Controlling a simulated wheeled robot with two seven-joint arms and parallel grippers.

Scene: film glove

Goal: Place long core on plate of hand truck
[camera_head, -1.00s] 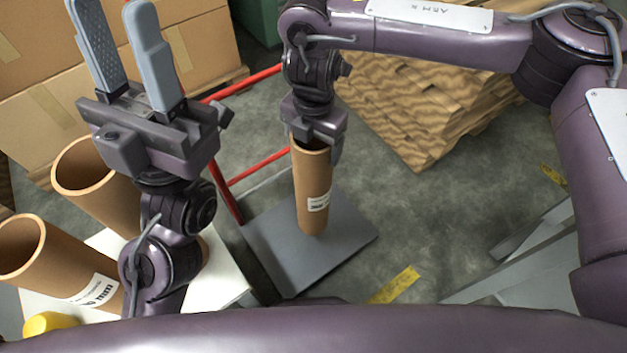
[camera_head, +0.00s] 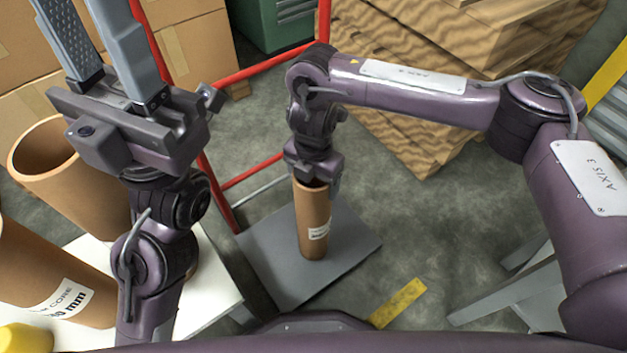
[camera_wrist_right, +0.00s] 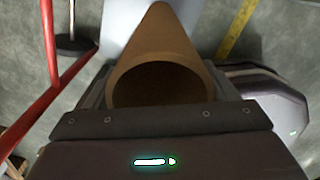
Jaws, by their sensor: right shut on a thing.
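The long core (camera_head: 313,222), a brown cardboard tube with a white label, stands about upright over the grey plate (camera_head: 345,262) of the red hand truck (camera_head: 207,185). My right gripper (camera_head: 313,180) is shut on its top rim from above. The core's lower end appears to meet the plate, but I cannot tell whether it rests there. In the right wrist view the core (camera_wrist_right: 165,50) runs away from the jaws, its open end closest. My left gripper (camera_head: 100,45) is raised at the left, fingers apart, empty.
Two wider brown cores (camera_head: 60,180) and (camera_head: 45,275) stand on a white surface (camera_head: 212,300) at the left, with a yellow object (camera_head: 25,338) in front. Cardboard boxes (camera_head: 190,45) and stacked brown sheets (camera_head: 440,130) stand behind. Grey floor is free right of the plate.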

